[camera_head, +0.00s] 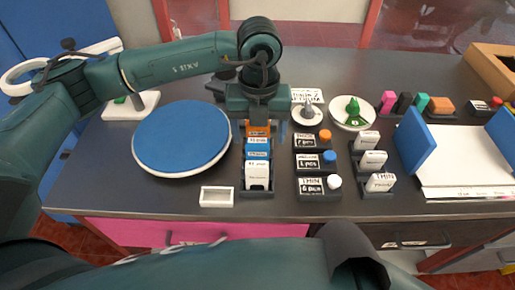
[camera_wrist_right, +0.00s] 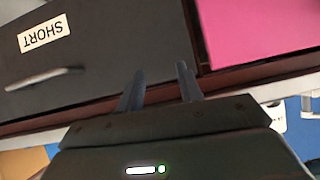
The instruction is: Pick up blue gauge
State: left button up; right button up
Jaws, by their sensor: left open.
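A dark rack (camera_head: 257,192) near the middle of the table holds labelled pieces in a row. The piece in its middle is blue, which fits the blue gauge (camera_head: 257,149); an orange piece (camera_head: 258,128) is behind it and a white piece (camera_head: 257,174) in front. My left gripper (camera_head: 261,127) is open and points down over the back of the rack, close to the orange piece. Contact cannot be told. My right gripper (camera_wrist_right: 160,88) is open and empty in the right wrist view, in front of the drawers below the tabletop.
A round blue-topped disc (camera_head: 181,137) lies left of the rack, with a small white tray (camera_head: 217,196) in front. Labelled holders (camera_head: 318,162) stand on the right. A blue panel (camera_head: 415,142) stands farther right. Drawers, one labelled SHORT (camera_wrist_right: 44,34), face the right gripper.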

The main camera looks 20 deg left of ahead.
aim_at(258, 140)
pick_arm(q)
notch_tip(258, 140, down, 5)
jog(key=shift+s+a+p, duration=0.1)
jog(key=shift+s+p, duration=0.05)
jog(key=shift+p, duration=0.4)
jog(key=shift+c, duration=0.4)
jog(key=shift+r, duration=0.1)
jog(key=c, duration=0.9)
